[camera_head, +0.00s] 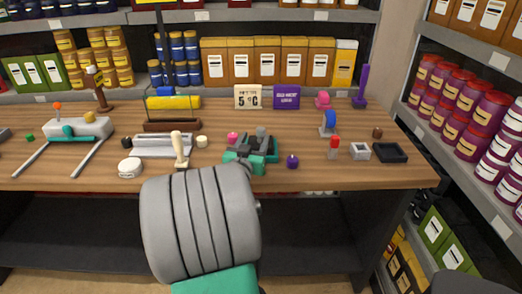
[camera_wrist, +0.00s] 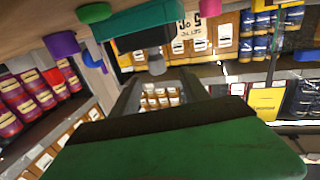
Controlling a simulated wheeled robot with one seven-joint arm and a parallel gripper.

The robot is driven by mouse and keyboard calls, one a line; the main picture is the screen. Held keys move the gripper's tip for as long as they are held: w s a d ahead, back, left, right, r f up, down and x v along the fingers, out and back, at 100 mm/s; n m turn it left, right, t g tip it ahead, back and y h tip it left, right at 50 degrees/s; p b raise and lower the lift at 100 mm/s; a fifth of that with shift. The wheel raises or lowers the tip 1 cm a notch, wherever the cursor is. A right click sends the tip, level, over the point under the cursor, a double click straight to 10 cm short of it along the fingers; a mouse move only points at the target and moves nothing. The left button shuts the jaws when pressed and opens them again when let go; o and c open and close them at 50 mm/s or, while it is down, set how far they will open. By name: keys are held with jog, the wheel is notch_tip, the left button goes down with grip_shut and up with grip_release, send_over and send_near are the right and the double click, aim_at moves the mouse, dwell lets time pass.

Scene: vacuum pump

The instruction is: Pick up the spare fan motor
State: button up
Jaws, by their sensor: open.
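A teal block-shaped unit with dark parts and a grey round knob (camera_wrist: 140,22) sits on the table, at the top of the wrist view; it looks like the spare fan motor, though I cannot be sure. In the head view a teal and dark cluster (camera_head: 270,150) shows at the table's front middle. My gripper (camera_wrist: 160,85) is open, its two dark fingers apart with only distant shelves seen between them. The unit appears just beyond the fingertips, apart from them. In the head view my grey ribbed arm hides much of the gripper.
On the wooden table (camera_head: 365,178), a purple knob (camera_head: 292,161) stands right of the cluster and a pink ball (camera_head: 232,136) behind it. A cream-handled tool (camera_head: 180,148) is at left. A red-topped piece (camera_head: 334,146) and dark tray (camera_head: 389,152) are at right. Stocked shelves enclose the table.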

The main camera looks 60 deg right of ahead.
aim_at(261, 128)
jog(key=p+x, duration=0.1)
jog(key=x, duration=0.2)
jog(key=p+x, duration=0.1)
jog(key=x, duration=0.2)
jog(key=shift+s+d, duration=0.15)
jog(key=shift+d, duration=0.25)
jog(key=shift+r, duration=0.1)
jog(key=shift+c, duration=0.3)
jog(key=shift+a, duration=0.1)
grip_shut()
jog(key=shift+r, duration=0.1)
dwell(0.4)
